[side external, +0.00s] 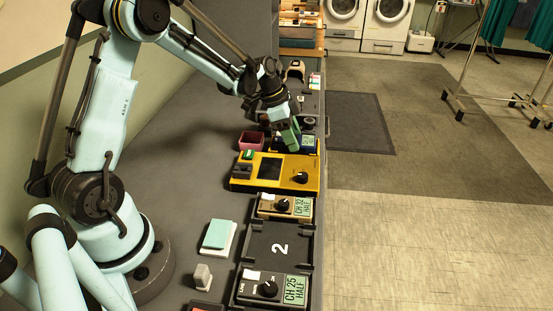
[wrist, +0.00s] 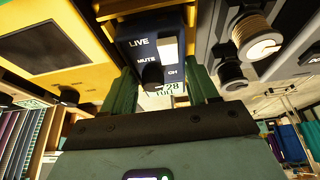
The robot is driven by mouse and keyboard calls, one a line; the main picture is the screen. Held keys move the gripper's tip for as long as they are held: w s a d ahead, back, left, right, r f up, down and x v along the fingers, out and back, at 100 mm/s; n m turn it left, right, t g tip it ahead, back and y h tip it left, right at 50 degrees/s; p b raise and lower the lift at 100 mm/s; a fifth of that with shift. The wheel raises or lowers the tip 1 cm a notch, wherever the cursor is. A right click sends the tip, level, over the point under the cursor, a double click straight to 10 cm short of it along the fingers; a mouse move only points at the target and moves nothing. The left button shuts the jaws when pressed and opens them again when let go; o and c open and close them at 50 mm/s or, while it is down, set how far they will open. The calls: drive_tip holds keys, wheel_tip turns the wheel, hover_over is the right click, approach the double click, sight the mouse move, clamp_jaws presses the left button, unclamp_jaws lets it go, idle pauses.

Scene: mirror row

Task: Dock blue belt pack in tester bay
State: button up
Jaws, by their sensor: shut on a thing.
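The blue belt pack (wrist: 150,50) shows in the wrist view with its LIVE and MUTE lettering, a black knob and a pale channel label. It sits between the green fingers of my gripper (wrist: 160,88), which is shut on it. In the side view my gripper (side external: 288,134) points down over the blue pack (side external: 307,143), just beyond the yellow tester (side external: 275,171). The tester, with a dark screen and black knob, also shows in the wrist view (wrist: 48,45). Yellow edging lies by the pack's far end. I cannot tell whether the pack is seated in a bay.
A dark red open box (side external: 251,141) stands left of my gripper.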

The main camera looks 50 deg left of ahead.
drive_tip(key=shift+f, duration=0.25)
drive_tip(key=o, duration=1.2)
drive_tip(key=shift+o, duration=0.2)
drive_tip(key=v, duration=1.2)
drive_tip(key=s+d+n+t+y, duration=0.3)
drive_tip(key=s+d+n, duration=0.6)
drive_tip(key=s+d, duration=0.4)
drive_tip(key=shift+s+r+t, duration=0.3)
drive_tip(key=shift+s+t, duration=0.2)
drive_tip(key=shift+s, duration=0.05)
